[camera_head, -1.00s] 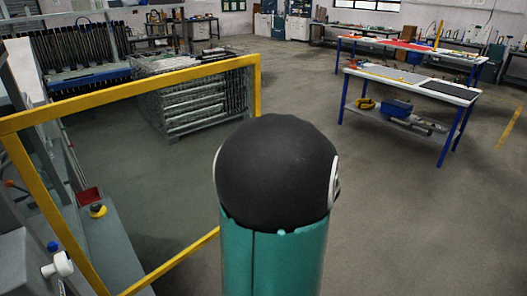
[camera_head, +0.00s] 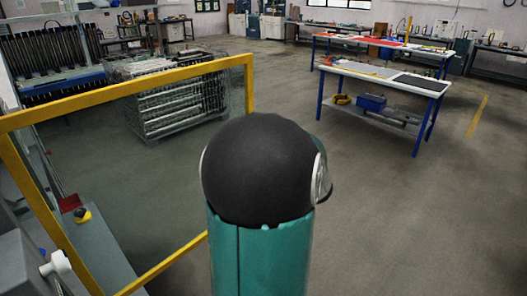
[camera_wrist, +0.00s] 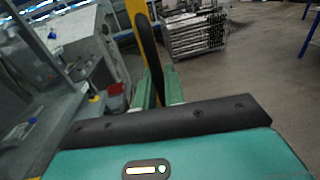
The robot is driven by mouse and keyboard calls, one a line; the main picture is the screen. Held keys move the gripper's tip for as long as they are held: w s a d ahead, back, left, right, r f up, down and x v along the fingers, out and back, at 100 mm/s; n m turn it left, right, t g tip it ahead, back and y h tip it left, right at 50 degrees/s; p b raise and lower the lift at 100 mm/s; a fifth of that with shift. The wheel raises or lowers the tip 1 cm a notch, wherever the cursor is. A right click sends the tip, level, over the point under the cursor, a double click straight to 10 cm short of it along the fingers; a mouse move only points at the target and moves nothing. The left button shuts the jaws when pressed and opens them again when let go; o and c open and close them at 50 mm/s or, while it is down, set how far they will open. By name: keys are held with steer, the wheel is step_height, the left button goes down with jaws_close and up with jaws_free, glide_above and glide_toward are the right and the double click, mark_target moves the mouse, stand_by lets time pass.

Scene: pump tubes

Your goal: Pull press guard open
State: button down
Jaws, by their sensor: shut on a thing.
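The press guard is a clear panel in a yellow frame (camera_head: 122,93) at the left of the head view. It stands out over the floor at an angle, and its far upright is hidden low down behind my arm. In the wrist view a strip of the yellow frame (camera_wrist: 138,10) shows at the top, with a long black handle (camera_wrist: 150,50) beside it. My gripper (camera_wrist: 158,88) has its green fingers on both sides of the handle's lower part, shut on it. My arm hides the gripper in the head view.
Grey press machinery with a white knob (camera_head: 57,263) stands at the left. A wire crate (camera_head: 175,105) stands behind the guard. A blue-legged workbench (camera_head: 385,75) is at the back right. The floor at the right is clear.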

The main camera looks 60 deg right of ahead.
steer(key=c, duration=1.6)
jaws_free()
steer(key=shift+s, duration=0.1)
steer(key=v, duration=1.3)
steer(key=shift+s+a, duration=0.2)
steer(key=shift+s, duration=0.1)
